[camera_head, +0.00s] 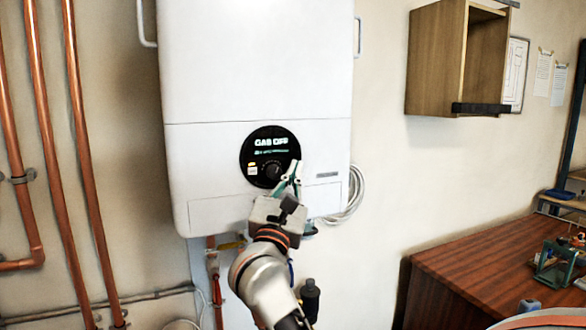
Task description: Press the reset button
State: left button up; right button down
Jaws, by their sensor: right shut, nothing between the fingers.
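The white boiler (255,75) hangs on the wall in the head view. Its round black control panel (255,147) shows the lit words "GAS OFF", a small yellow and white label area (252,168) at lower left and a dark knob (272,169) low in the middle. I cannot make out the reset button for sure. My right gripper (293,170) is shut and empty, with its fingertips at the lower right edge of the panel. Whether they touch it I cannot tell. They hide part of that edge. My left gripper is not in view.
Copper pipes (48,130) run up the wall at left. A coiled pale hose (352,195) hangs right of the boiler. An open wooden cabinet (437,62) is on the wall at upper right. A wooden table (470,265) stands at lower right.

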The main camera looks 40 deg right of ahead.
dwell(0.4)
jog(key=shift+s+a, duration=0.25)
jog(key=shift+s, duration=0.45)
jog(key=s, duration=0.1)
jog(key=s+a, duration=0.1)
jog(key=s, duration=0.1)
jog(key=s+p, duration=0.1)
jog(key=shift+s+a, duration=0.25)
jog(key=shift+s, duration=0.15)
dwell(0.7)
